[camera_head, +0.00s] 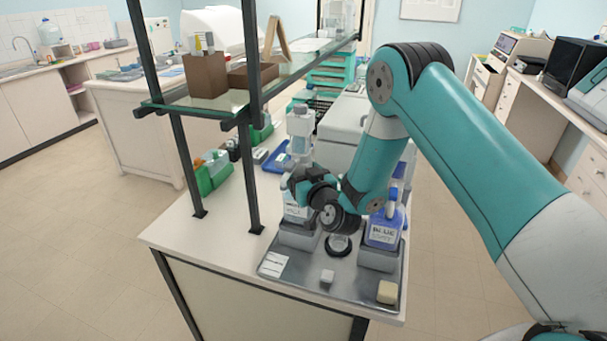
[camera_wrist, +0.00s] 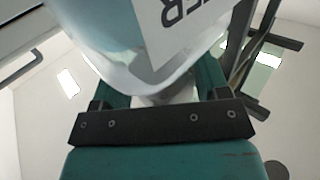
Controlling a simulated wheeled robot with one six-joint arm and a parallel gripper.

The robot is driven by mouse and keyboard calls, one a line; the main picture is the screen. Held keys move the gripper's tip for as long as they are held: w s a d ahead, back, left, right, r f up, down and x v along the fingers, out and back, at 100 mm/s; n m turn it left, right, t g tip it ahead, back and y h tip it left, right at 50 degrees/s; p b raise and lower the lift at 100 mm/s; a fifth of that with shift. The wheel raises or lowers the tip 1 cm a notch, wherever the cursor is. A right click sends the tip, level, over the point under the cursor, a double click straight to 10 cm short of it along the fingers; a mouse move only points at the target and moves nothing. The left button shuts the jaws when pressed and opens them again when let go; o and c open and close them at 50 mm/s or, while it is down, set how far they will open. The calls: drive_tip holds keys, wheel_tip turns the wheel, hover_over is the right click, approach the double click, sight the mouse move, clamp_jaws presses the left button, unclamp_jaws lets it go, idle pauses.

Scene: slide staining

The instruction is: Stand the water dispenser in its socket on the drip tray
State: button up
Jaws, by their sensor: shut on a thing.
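The water dispenser (camera_head: 293,212) is a pale bottle with a white label. In the head view it stands upright at or just above the left grey socket (camera_head: 298,236); I cannot tell whether it is seated. My gripper (camera_head: 306,184) is shut on it, and the wrist partly covers it. In the wrist view the dispenser (camera_wrist: 125,40) fills the space between the fingers of my gripper (camera_wrist: 160,92), with the letters "ER" on its label. The grey drip tray (camera_head: 310,279) lies on the bench's near end.
A blue-labelled bottle (camera_head: 383,229) stands in the right socket (camera_head: 377,258). A glass shelf (camera_head: 225,105) on dark posts rises at left.

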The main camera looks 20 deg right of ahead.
drive_tip(key=shift+f, duration=0.15)
drive_tip(key=shift+f+b, duration=0.3)
drive_tip(key=shift+b, duration=0.25)
drive_tip(key=shift+f, duration=0.3)
idle(0.4)
